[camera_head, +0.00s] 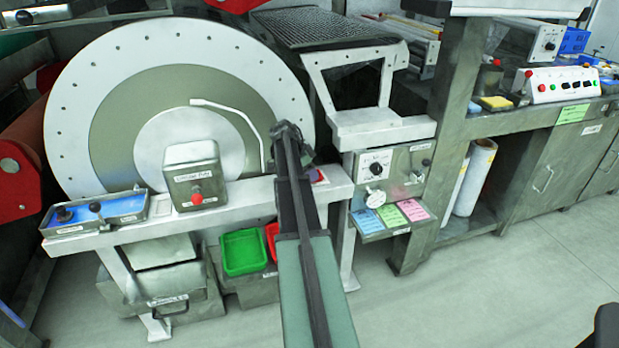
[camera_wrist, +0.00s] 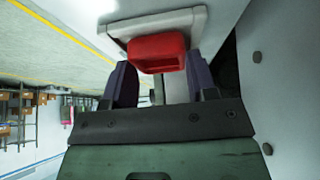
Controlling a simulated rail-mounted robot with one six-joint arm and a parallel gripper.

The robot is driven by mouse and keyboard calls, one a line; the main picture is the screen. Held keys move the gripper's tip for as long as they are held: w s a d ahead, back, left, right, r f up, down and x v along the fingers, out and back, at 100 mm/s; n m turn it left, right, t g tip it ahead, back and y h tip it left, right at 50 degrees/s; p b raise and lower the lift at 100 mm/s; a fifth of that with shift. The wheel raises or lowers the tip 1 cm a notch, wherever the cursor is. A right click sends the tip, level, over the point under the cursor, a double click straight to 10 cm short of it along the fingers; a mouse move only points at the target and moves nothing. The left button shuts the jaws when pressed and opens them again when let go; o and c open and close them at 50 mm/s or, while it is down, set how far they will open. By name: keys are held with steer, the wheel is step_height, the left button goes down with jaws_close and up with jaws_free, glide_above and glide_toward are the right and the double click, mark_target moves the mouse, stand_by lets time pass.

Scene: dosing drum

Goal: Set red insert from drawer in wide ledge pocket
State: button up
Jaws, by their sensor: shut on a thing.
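A red insert (camera_wrist: 157,54) shows between the fingertips of my gripper (camera_wrist: 160,70) in the wrist view. The gripper is shut on it. The insert overlaps a white raised rim (camera_wrist: 190,20); I cannot tell whether it sits inside it. In the head view my gripper (camera_head: 292,140) is over the right part of the pale ledge (camera_head: 335,190) in front of the big drum, mostly hidden by my arm. A small red patch (camera_head: 319,176) shows on the ledge just right of the arm. Below the ledge, a drawer (camera_head: 250,290) holds a green bin (camera_head: 244,252) and a partly hidden red bin (camera_head: 271,238).
A box with a red button (camera_head: 192,180) and a blue control panel (camera_head: 100,213) stand on the ledge to the left. A white stand (camera_head: 380,128) and a dial panel (camera_head: 378,170) are close on the right.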

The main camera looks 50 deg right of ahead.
steer(key=o, duration=0.9)
steer(key=shift+c, duration=0.2)
steer(key=shift+r, duration=0.35)
steer(key=p+v, duration=1)
steer(key=v, duration=0.1)
steer(key=shift+a+r, duration=0.2)
steer(key=shift+a, duration=0.05)
steer(key=shift+w, duration=0.15)
